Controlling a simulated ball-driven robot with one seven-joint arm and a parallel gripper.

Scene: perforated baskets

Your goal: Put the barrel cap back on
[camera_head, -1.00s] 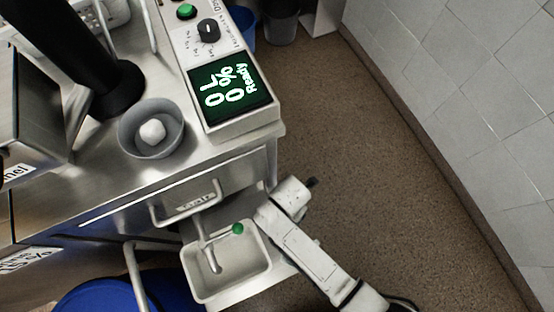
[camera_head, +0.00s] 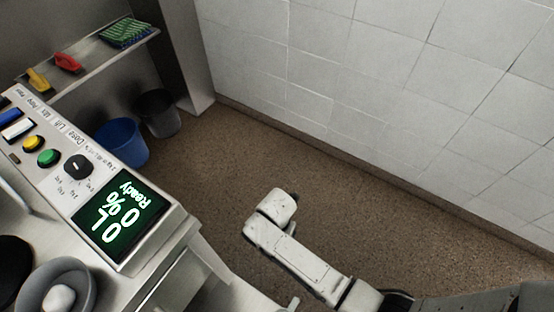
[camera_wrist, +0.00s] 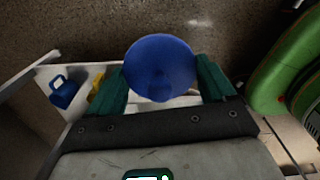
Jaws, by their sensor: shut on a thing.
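My gripper (camera_wrist: 163,64) has dark green fingers in the wrist view. It is shut on a round blue cap (camera_wrist: 160,58), which sits between the fingers and faces the camera. The cap's far side is hidden. A large rounded green body (camera_wrist: 278,70), perhaps a barrel, stands to the right of the gripper, apart from the cap; its opening cannot be made out. In the head view my arm reaches over the floor, and neither gripper nor cap can be seen there.
A steel counter holds a control panel with a screen (camera_head: 118,222) and a grey bowl (camera_head: 30,290). A blue bin (camera_head: 122,142) and a dark bin (camera_head: 158,112) stand below a shelf (camera_head: 95,62). In the wrist view, a small blue container (camera_wrist: 63,92) lies left. Brown floor is clear.

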